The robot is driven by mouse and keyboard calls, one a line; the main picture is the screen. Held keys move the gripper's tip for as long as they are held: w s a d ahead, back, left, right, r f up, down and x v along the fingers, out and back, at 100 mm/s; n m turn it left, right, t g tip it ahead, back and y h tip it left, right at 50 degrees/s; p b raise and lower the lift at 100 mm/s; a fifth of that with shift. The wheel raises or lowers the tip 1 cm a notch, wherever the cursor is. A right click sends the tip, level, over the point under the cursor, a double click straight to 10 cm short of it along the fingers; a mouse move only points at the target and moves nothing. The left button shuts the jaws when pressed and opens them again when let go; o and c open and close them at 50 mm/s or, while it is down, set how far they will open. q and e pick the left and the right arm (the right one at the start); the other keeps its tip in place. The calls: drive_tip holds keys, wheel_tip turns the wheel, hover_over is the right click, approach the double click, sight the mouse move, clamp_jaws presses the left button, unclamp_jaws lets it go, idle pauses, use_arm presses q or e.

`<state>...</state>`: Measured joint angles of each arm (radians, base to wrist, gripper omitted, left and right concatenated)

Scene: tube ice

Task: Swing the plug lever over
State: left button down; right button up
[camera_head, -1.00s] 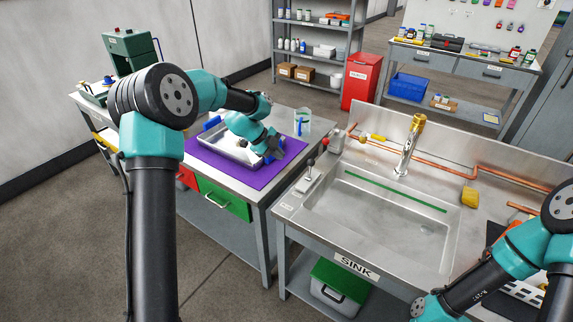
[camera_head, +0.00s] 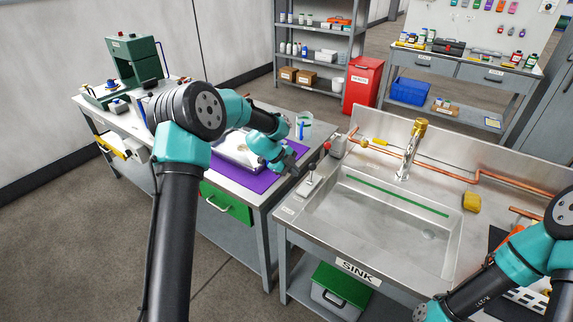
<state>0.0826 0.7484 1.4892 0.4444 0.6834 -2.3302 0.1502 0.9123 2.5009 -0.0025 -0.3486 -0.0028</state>
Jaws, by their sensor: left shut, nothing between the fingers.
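The plug lever (camera_head: 311,172) is a small upright lever on a plate on the left ledge of the sink (camera_head: 385,222). My left gripper (camera_head: 291,163) hangs over the right edge of the purple mat, a little left of and behind the lever. It is shut and empty, and it looks apart from the lever. My right arm enters at the lower right, but its gripper is out of the frame.
A brass-topped tap (camera_head: 408,150) and copper pipes stand behind the basin. A yellow sponge (camera_head: 471,202) lies on the right of the sink. A clear beaker (camera_head: 303,125) and a metal tray (camera_head: 238,150) are on the left bench.

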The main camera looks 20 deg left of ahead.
sight(311, 174)
use_arm(q)
drive_tip(key=w+d, duration=0.1)
drive_tip(key=w+d+f, duration=0.1)
drive_tip(key=shift+w+f, duration=0.2)
drive_tip(key=shift+w, duration=0.15)
drive_tip(key=shift+w+d+r, duration=0.1)
drive_tip(key=shift+w+d, duration=0.25)
drive_tip(key=shift+w, duration=0.4)
